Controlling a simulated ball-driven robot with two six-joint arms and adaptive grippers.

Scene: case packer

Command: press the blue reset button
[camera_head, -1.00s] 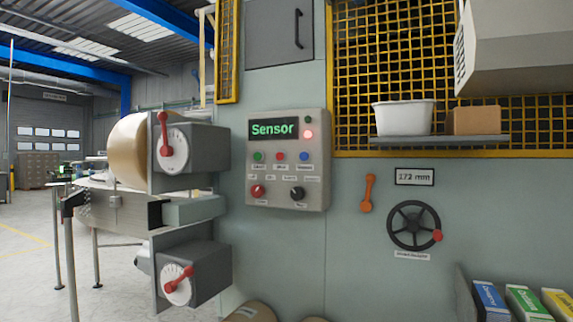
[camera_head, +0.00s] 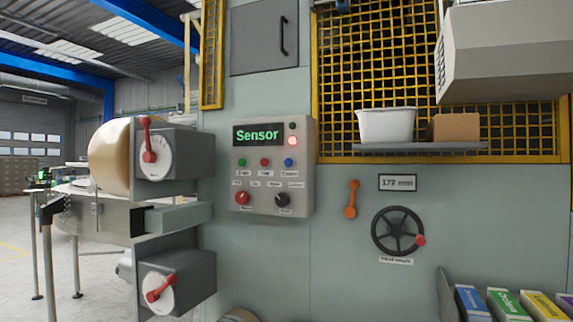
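The blue button (camera_head: 289,162) is on the grey control panel (camera_head: 302,190) on the machine's wall, at the right end of a row with a green button (camera_head: 242,162) and a red button (camera_head: 265,162). A small label sits under each button, too blurred to read surely. The panel's display (camera_head: 258,134) reads "Sensor" in green. A lamp (camera_head: 292,141) to its right glows red, with a dark lamp above it. Neither of my grippers is in view.
Dial units with red levers (camera_head: 170,155) jut out left of the panel. A shelf (camera_head: 420,146) holding a white tub (camera_head: 386,125) and a cardboard box (camera_head: 456,127) is to the right, above a handwheel (camera_head: 398,231). The space before the panel looks clear.

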